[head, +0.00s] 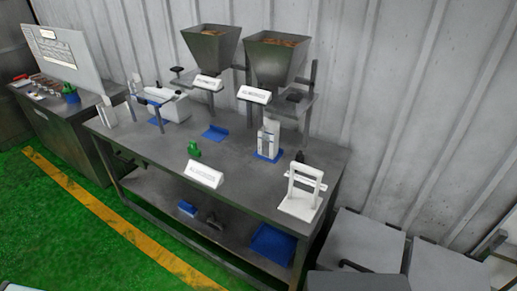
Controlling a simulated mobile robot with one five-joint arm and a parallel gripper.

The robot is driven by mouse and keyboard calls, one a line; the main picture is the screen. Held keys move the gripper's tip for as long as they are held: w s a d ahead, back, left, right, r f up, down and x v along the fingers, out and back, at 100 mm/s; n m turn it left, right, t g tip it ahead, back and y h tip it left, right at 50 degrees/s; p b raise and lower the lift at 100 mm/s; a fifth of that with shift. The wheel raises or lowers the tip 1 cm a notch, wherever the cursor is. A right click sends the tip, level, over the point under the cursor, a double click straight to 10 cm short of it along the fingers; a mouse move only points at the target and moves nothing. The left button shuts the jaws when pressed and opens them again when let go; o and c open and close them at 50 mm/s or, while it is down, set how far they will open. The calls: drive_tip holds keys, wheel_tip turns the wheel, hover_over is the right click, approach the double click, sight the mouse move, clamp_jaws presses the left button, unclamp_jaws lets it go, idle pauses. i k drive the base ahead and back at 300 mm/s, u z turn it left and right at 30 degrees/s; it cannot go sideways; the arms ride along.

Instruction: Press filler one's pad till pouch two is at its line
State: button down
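Two grey hopper fillers stand at the back of the metal table: a left filler (211,46) and a right filler (274,58), both with brown contents. Their sign plates seem to read peanuts on the left and almonds on the right. I cannot tell which is filler one. A pale pouch (268,140) stands upright on a blue holder (268,157) below the right filler. Its line and fill level are too small to read. The blue holder (215,133) below the left filler looks empty. Small black parts near the fillers may be pads. My gripper is not in view.
The table (240,172) also bears a white machine (165,106), a green object (193,149), a sign plate (205,174) and a white frame stand (302,192). Blue trays lie on the lower shelf. Grey boxes (365,240) stand at right. Green floor (70,245) in front is clear.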

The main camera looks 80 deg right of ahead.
sight(296, 99)
drive_tip(key=z, duration=2.5)
